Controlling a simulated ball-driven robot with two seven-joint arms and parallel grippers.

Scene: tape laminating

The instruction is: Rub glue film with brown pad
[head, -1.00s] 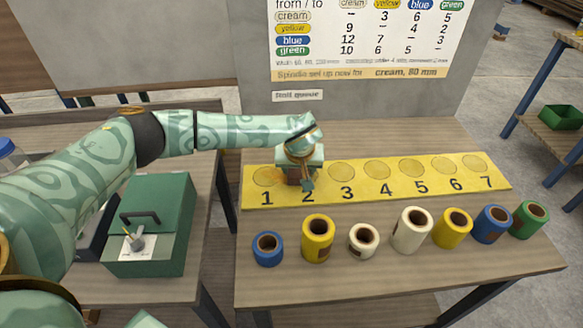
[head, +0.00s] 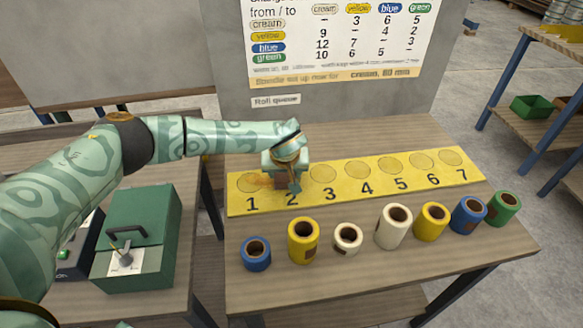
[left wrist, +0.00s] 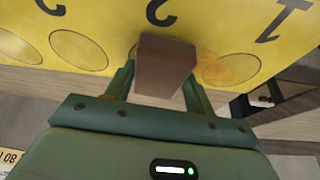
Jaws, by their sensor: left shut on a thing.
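A brown pad (left wrist: 163,66) is a block held between the two green fingers of my left gripper (left wrist: 160,78) in the left wrist view. In the head view my left gripper (head: 291,180) is low over place 2 of the yellow strip (head: 411,191) and mostly hides the pad. I cannot tell whether the pad touches the strip. My right gripper is not in view.
Several rolls stand in front of the strip, from a blue roll (head: 256,254) to a green roll (head: 504,208). A green box with a handle (head: 138,240) stands on the left table. A sign board (head: 345,50) rises behind. The strip's right part is clear.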

